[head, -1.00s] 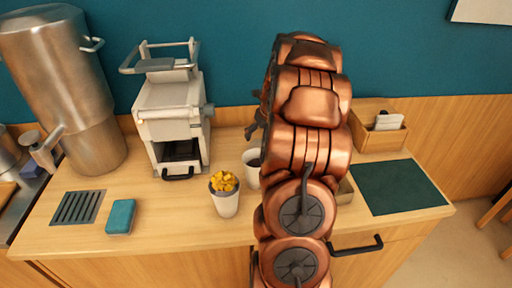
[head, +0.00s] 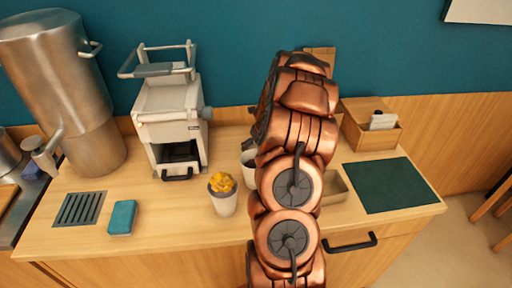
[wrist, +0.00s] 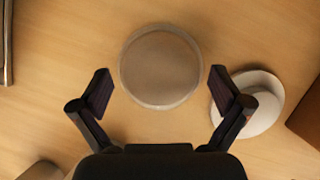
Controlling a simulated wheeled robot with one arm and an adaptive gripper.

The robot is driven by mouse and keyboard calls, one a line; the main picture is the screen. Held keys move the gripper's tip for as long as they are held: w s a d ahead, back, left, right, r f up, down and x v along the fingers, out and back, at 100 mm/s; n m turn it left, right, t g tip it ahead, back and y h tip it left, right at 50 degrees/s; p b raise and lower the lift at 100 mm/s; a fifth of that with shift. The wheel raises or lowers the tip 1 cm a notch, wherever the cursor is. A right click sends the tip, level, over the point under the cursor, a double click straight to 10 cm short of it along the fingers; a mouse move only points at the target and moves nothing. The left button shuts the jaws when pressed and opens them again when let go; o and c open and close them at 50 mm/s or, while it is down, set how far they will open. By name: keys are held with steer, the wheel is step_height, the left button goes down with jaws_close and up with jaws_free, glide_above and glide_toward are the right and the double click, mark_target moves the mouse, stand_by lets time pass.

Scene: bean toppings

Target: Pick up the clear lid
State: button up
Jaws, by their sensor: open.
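The clear lid (wrist: 160,66) shows in the wrist view as a round, see-through disc with a pale rim, lying on the wooden counter. My gripper (wrist: 160,88) is open and empty, with its two fingers apart on the left and right of the lid's near part. I cannot tell how high the fingers are above the counter. In the head view my copper arm hides the lid and the gripper.
A white round object (wrist: 250,103) lies close by the right finger. In the head view, a cup with yellow topping (head: 222,193) and a white cup (head: 249,170) stand left of my arm. A wooden box (head: 372,137) and dark green mat (head: 391,186) are right.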

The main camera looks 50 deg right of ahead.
steer(key=shift+c, duration=0.4)
steer(key=c, duration=0.5)
